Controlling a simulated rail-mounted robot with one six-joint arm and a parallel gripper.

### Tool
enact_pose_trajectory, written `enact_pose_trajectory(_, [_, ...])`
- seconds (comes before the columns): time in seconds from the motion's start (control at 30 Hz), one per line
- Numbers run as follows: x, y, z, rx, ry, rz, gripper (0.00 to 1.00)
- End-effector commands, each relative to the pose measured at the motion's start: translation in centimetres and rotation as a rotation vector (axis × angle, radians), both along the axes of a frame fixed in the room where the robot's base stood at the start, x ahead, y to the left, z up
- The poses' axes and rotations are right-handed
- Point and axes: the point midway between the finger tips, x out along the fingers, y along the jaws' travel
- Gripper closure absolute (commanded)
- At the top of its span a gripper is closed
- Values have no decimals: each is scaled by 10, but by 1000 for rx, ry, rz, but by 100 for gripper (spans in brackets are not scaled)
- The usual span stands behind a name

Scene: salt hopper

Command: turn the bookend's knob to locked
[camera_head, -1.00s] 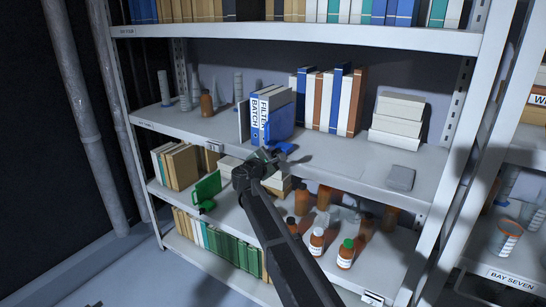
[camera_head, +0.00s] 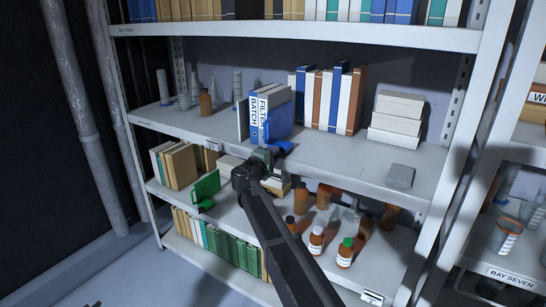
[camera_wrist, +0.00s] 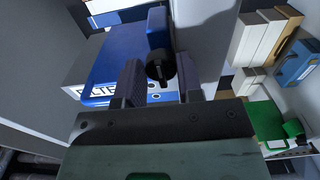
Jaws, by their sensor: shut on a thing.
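The blue bookend (camera_head: 280,121) stands on the middle shelf against the white-and-blue binders (camera_head: 258,118), its low blue foot (camera_head: 284,146) near the front edge. In the wrist view a small blue block (camera_wrist: 157,27) of it shows just beyond the dark round knob (camera_wrist: 161,67). My gripper (camera_head: 264,155) is at the shelf's front edge by the foot. In the wrist view my gripper (camera_wrist: 160,82) has one finger on each side of the knob and is shut on it. The knob's setting marks cannot be read. The head view does not clearly show the knob.
White boxes (camera_head: 397,119) and a grey block (camera_head: 400,177) stand right on the middle shelf (camera_head: 340,165). A green bookend (camera_head: 206,187), books and brown bottles (camera_head: 345,252) are on the shelf below. The middle shelf's front is clear right of the foot.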

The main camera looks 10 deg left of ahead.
Motion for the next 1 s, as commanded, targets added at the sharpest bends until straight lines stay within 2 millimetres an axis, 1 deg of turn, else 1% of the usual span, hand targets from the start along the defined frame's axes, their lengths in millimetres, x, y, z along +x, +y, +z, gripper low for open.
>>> enact_pose_trajectory(0.2, [0, 1, -1, 32, -12, 1, 90])
enact_pose_trajectory(0.57, [0, 1, 0, 35, -14, 1, 90])
enact_pose_trajectory(0.6, [0, 1, 0, 35, -13, 1, 63])
enact_pose_trajectory(0.63, [0, 1, 0, 35, -13, 1, 59])
enact_pose_trajectory(0.9, [-1, 1, 0, 33, -14, 1, 59])
enact_pose_trajectory(1.0, [-10, 4, 0, 33, -14, 2, 59])
